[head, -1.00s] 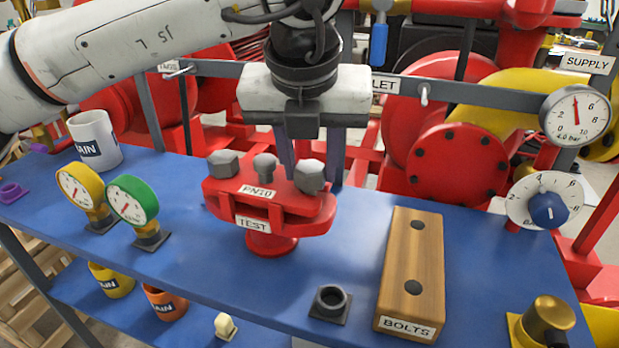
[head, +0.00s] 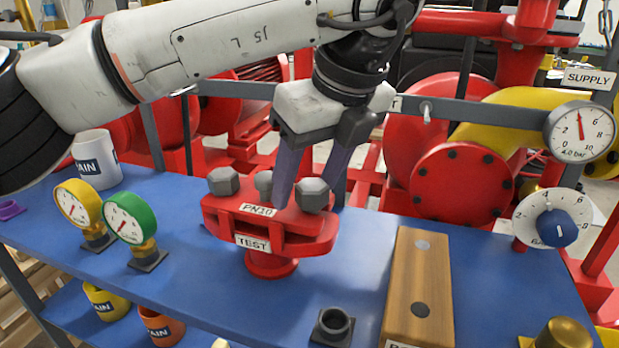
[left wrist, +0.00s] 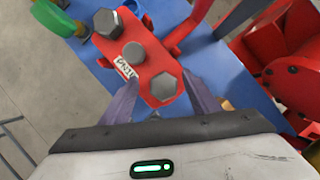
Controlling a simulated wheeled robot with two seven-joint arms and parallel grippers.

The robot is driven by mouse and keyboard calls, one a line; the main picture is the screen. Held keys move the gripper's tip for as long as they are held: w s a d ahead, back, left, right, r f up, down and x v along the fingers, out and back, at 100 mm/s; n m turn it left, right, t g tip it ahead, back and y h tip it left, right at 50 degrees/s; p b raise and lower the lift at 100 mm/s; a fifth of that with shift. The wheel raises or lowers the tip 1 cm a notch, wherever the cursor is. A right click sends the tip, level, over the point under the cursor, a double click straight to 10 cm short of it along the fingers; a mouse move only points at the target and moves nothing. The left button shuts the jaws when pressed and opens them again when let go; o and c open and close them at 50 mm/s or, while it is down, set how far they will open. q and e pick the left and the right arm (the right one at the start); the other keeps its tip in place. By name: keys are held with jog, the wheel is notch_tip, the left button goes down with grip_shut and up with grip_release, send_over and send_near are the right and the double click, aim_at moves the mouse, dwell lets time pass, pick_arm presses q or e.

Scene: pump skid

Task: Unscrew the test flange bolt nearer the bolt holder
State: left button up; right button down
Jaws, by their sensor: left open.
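The red test flange (head: 268,222) stands on the blue bench, with a grey hex bolt at each end and a smaller round-topped stud (head: 264,183) between them. The right-hand bolt (head: 312,195) is nearer the wooden bolt holder (head: 418,285). My left gripper (head: 308,205) is open, its purple fingers pointing down on either side of that bolt, with a gap visible. In the left wrist view the same bolt (left wrist: 164,86) lies between the spread fingers, and the other bolt (left wrist: 107,22) is farther off. My right gripper is out of view.
Yellow (head: 78,204) and green (head: 125,217) gauges and a white mug (head: 95,158) stand left. A grey rail and red pump parts lie behind.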

pick_arm(q)
jog(key=shift+s+d+r, duration=0.1)
jog(key=shift+r, duration=0.1)
jog(key=p+v, duration=0.1)
jog(key=v, duration=0.9)
jog(key=shift+p, duration=0.3)
jog(key=shift+f, duration=0.1)
